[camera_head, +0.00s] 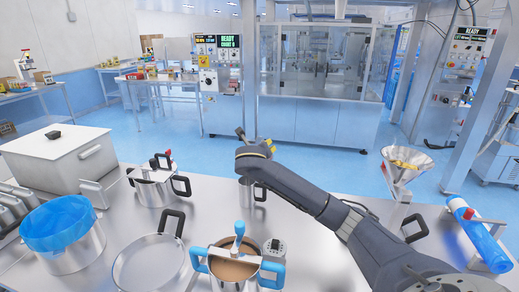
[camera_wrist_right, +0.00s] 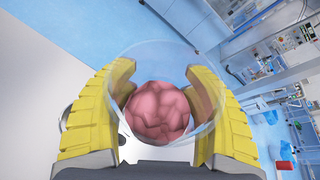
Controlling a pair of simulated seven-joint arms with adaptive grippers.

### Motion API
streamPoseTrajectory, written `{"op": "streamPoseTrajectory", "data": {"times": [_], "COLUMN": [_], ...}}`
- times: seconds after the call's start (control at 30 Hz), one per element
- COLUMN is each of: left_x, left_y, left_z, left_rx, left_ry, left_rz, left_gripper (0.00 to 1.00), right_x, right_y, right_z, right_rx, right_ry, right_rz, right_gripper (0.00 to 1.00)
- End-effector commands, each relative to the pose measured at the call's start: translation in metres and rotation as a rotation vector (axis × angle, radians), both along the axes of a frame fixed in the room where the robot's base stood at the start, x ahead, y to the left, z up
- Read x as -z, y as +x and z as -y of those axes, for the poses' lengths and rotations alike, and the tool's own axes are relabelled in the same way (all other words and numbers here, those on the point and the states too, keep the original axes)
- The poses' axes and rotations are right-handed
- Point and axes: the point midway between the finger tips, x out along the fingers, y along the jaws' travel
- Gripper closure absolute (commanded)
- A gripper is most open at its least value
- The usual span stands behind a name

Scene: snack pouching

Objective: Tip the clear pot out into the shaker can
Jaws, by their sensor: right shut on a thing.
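My right gripper (camera_head: 243,136) is in the air over the table; its yellow fingers (camera_wrist_right: 160,105) show in the right wrist view. They are shut around the clear pot (camera_wrist_right: 150,62), one on each side. A lumpy pink mass (camera_wrist_right: 160,110) shows within the pot. In the head view I cannot make the pot out. A small steel can (camera_head: 247,193) with a black handle stands upright below the gripper, partly hidden by my right arm; it may be the shaker can. A small grey perforated-topped container (camera_head: 275,249) stands nearer. My left gripper is not in view.
A lidded pot (camera_head: 152,190) and a round pan (camera_head: 150,264) stand to the left. A blue-handled pot (camera_head: 234,268) is in front. A blue-lined pot (camera_head: 64,238) and a white box (camera_head: 60,158) are farther left. A funnel (camera_head: 406,160) stands at the right.

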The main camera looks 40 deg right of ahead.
Motion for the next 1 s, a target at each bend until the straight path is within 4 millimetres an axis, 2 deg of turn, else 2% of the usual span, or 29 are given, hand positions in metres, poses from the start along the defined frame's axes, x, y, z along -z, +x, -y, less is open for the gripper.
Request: {"op": "streamPoseTrajectory", "data": {"times": [0.37,0.73,1.0], "left_x": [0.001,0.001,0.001], "left_y": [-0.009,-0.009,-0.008], "left_z": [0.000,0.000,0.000], "left_rx": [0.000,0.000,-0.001], "left_ry": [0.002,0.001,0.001], "left_rz": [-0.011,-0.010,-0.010], "left_gripper": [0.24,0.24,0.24], "right_x": [0.023,0.042,0.034], "right_y": [-0.005,-0.003,0.005], "right_z": [0.009,0.006,-0.008], "right_rx": [0.001,0.004,0.003], "right_ry": [-0.340,-0.780,-1.135], "right_rz": [-0.207,-0.477,-0.691], "right_gripper": [0.81,0.81,0.81]}}
